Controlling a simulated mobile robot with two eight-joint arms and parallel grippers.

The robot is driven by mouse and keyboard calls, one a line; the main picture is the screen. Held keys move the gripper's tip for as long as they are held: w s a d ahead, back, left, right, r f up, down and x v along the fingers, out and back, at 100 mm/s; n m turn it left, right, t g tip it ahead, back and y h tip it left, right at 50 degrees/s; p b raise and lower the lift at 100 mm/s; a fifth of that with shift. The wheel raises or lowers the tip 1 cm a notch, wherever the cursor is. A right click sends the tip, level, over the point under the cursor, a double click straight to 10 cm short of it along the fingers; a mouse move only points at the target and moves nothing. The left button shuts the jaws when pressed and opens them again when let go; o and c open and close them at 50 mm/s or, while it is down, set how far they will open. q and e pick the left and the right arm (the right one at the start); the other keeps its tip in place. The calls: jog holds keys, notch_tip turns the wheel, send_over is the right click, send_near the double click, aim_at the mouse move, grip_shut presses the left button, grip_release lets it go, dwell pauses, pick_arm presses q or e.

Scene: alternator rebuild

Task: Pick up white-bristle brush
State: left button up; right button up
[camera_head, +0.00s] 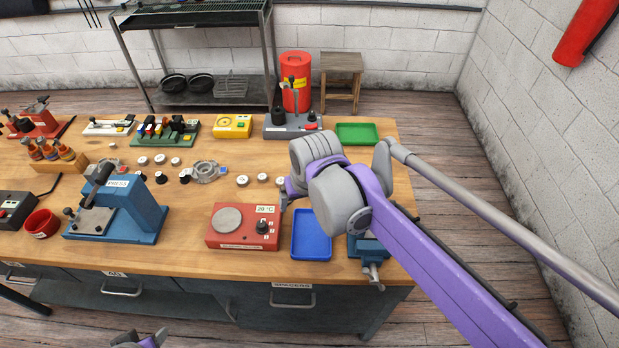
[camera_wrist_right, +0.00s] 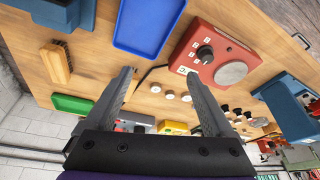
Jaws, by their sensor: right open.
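A small brush (camera_wrist_right: 57,62) with a wooden body lies on the wooden bench in the right wrist view, left of my gripper. Its bristle colour is not clear. I cannot make it out in the head view, where my right arm covers that part of the bench. My right gripper (camera_wrist_right: 158,76) is open and empty above the bench, its two fingers apart. In the head view it shows partly (camera_head: 287,190), right of the red hot plate. A piece of my left arm's end shows at the bottom edge of the head view; its jaws cannot be made out.
Near the right gripper are a blue tray (camera_head: 311,234), a red hot plate (camera_head: 243,240) and a green tray (camera_head: 357,133). A blue press (camera_head: 140,208) stands to the left. A small blue vise (camera_head: 370,249) sits at the front edge. Several small round parts lie mid-bench.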

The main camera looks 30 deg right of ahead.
jog(key=w+d+f+m+g, duration=0.1)
jog(key=w+d+m+g, duration=0.1)
jog(key=w+d, duration=0.45)
jog(key=w+d+f+m+g, duration=0.15)
jog(key=w+d, duration=0.25)
jog(key=w, duration=0.6)
jog(key=shift+m, duration=0.25)
jog(key=f, duration=0.9)
jog(key=shift+s+d+f, duration=0.3)
jog(key=shift+d+f, duration=0.1)
jog(key=shift+c, duration=0.3)
grip_shut()
